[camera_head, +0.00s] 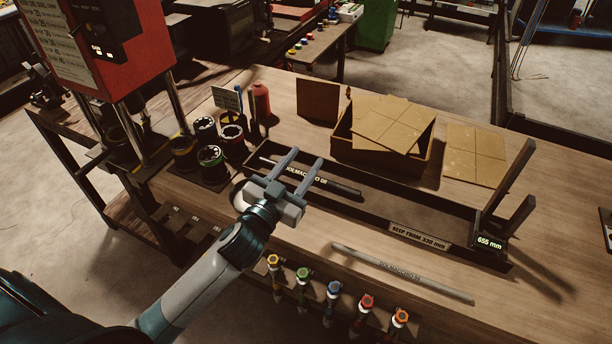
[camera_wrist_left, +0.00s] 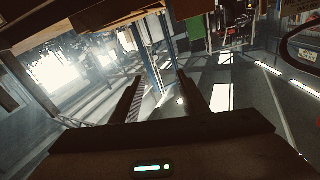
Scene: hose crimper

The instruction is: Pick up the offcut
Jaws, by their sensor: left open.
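Two hose pieces are in the head view. A dark hose (camera_head: 342,188) lies along the left part of a long black measuring tray, partly covered by my gripper. A longer grey hose (camera_head: 400,273) lies on the bare table in front of the tray. The pictures do not settle which one is the offcut. My left gripper (camera_head: 306,157) is open, its fingers overlapping the dark hose in the head view; the height between them cannot be told. In the left wrist view the spread fingers (camera_wrist_left: 165,100) have nothing between them. My right gripper is not in view.
The measuring tray carries a "KEEP FROM 330 mm" label (camera_head: 420,237) and a "655 mm" display (camera_head: 488,242). A cardboard box (camera_head: 380,130) stands behind. Several coloured-cap tools (camera_head: 333,290) line the front edge.

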